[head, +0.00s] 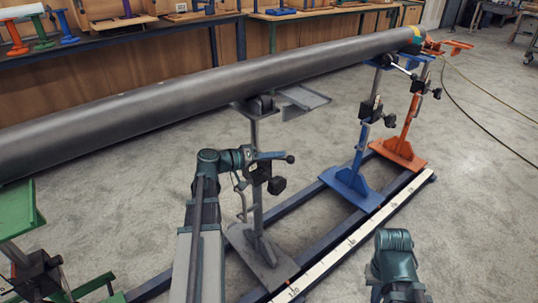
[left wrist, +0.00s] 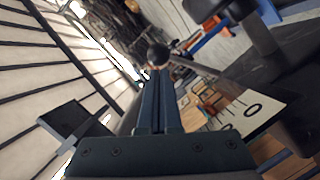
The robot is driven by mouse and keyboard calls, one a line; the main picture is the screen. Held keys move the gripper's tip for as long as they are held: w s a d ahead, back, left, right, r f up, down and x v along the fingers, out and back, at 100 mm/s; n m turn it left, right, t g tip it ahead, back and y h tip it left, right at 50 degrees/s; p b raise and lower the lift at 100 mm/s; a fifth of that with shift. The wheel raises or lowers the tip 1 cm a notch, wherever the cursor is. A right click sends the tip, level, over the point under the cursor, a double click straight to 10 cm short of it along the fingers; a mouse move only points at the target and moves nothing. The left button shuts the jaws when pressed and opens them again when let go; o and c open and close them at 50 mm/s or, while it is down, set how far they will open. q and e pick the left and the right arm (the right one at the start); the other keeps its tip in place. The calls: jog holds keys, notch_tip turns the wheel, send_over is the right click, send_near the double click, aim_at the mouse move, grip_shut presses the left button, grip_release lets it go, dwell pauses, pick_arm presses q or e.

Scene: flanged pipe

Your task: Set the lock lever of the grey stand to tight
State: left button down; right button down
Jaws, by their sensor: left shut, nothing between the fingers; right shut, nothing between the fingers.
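The grey stand (head: 257,215) stands on the floor rail under the long pipe (head: 200,95), with a black clamp block (head: 276,185) on its post. Its lock lever ends in a dark ball knob (head: 290,159); most of the lever is hidden by my left gripper. My left gripper (head: 279,156) is shut and points right at the knob. In the left wrist view the shut fingertips (left wrist: 157,75) lie just short of the knob (left wrist: 158,54), close to or touching it; I cannot tell which. My right arm shows at the lower right, but its fingers are not visible.
A blue stand (head: 352,178) and an orange stand (head: 405,145) stand farther along the rail. A green stand (head: 20,210) is at the left. A white scale strip (head: 350,240) runs along the rail. Benches line the back.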

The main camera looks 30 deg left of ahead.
pick_arm(q)
jog(key=shift+d, duration=0.1)
